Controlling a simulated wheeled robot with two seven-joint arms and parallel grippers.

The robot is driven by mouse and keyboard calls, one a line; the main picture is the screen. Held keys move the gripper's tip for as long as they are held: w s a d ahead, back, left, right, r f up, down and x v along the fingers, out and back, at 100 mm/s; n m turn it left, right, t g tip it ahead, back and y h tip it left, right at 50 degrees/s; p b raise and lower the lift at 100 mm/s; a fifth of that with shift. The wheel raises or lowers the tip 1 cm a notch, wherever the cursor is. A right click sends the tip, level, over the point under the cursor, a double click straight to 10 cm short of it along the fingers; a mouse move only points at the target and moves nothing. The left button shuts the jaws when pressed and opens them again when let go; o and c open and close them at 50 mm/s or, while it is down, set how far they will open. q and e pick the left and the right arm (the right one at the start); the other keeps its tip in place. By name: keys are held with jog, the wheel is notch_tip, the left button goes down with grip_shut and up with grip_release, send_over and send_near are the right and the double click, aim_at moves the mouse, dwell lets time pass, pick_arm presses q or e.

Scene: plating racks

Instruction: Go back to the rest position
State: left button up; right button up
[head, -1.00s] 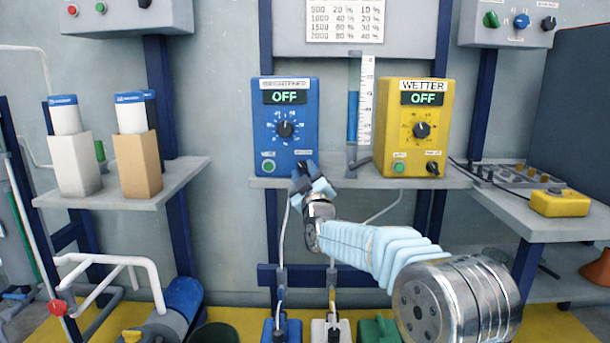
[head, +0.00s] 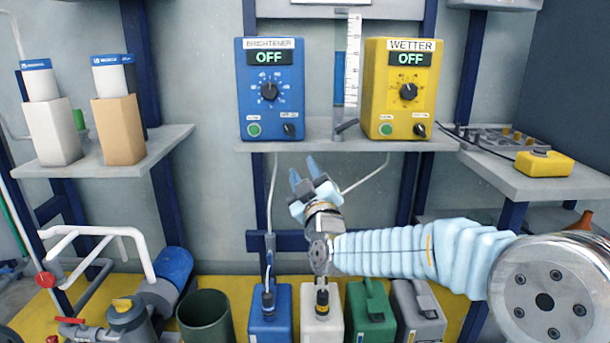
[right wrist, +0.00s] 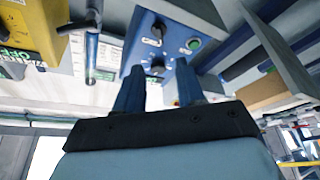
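My right gripper (head: 306,172) is in the middle of the head view, below the shelf and in front of the wall. Its two blue fingers point up and stand apart with nothing between them. In the right wrist view the fingers (right wrist: 157,88) are also apart and empty, with the blue box beyond them. The blue BRIGHTENER box (head: 270,118) and the yellow WETTER box (head: 425,108) stand on the shelf above the gripper. Both displays read OFF. My left gripper is not in view.
The shelf (head: 330,143) runs just above the gripper. Several canisters, such as the blue one (head: 269,325) and the green one (head: 370,320), stand below. A yellow pendant (head: 545,164) lies on the right shelf.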

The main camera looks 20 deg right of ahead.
dwell(0.3)
jog(key=s+a+f+m+g+y+p, duration=0.1)
jog(key=s+a+f+m+g+p, duration=0.35)
jog(key=f, duration=1.25)
jog(key=s+d+f+n+g+y+p, duration=0.1)
jog(key=f+g, duration=0.6)
jog(key=f, duration=1)
pick_arm(q)
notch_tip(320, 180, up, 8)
jog(key=p, duration=0.2)
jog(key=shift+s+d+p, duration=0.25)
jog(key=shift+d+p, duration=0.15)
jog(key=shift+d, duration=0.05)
pick_arm(e)
jog(key=s+a+f+m+g+y, duration=0.1)
jog(key=s+f+g, duration=0.2)
jog(key=s+f, duration=0.2)
jog(key=s+a+f+m+g+y, duration=0.1)
jog(key=s+f, duration=0.4)
jog(key=s, duration=0.6)
jog(key=s+a+f+m+g+y, duration=0.1)
jog(key=s+a+f+m+g, duration=0.2)
jog(key=s, duration=0.6)
notch_tip(320, 180, down, 3)
jog(key=shift+r+g, duration=0.15)
jog(key=shift+g, duration=1)
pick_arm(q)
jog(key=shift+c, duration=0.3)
pick_arm(e)
jog(key=shift+m, duration=0.25)
